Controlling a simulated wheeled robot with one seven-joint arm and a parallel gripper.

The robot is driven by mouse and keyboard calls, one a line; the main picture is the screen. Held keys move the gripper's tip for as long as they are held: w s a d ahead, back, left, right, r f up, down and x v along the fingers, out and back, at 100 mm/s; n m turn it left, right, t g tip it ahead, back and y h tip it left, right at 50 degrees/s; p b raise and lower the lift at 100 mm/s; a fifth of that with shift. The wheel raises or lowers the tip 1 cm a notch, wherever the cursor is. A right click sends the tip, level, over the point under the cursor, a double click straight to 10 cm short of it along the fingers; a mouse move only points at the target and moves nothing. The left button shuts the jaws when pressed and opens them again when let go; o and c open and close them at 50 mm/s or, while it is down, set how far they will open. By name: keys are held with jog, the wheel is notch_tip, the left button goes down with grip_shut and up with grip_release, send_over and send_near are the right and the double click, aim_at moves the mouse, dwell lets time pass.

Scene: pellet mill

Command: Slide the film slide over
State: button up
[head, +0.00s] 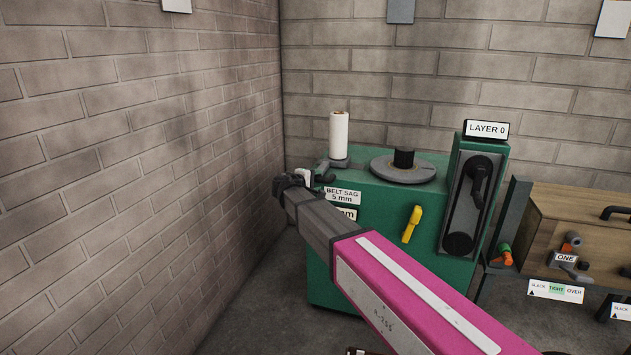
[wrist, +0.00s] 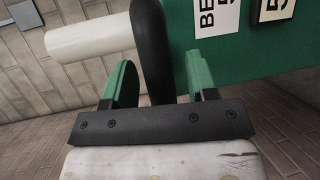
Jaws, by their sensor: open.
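The white film roll (head: 339,136) stands upright on a dark base at the back left corner of the green machine (head: 385,255). It also shows as a pale cylinder at the upper left of the wrist view (wrist: 92,38). My gripper (wrist: 160,66) is open, with its two green fingers either side of a black rounded bar (wrist: 153,40). Contact between the bar and the fingers cannot be told. I cannot tell for sure whether this bar is the handle of the film slide. In the head view my gripper (head: 291,185) is at the machine's left edge, and my arm hides part of the front.
A grey turntable (head: 402,169) with a black hub sits on the machine top. A "LAYER 0" sign (head: 487,130) tops the column with a black crank (head: 481,178). A yellow lever (head: 411,224) is on the front. A wooden box (head: 575,217) stands right; a brick wall is close left.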

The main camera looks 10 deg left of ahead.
grip_shut()
jog(key=shift+s+d, duration=0.15)
jog(key=shift+d, duration=1.4)
jog(key=shift+s+d, duration=0.15)
jog(key=shift+d, duration=1.45)
jog(key=shift+s+d, duration=0.15)
jog(key=shift+d, duration=1.4)
grip_release()
jog(key=shift+d, duration=0.15)
jog(key=v, duration=1)
jog(key=shift+s+a, duration=0.3)
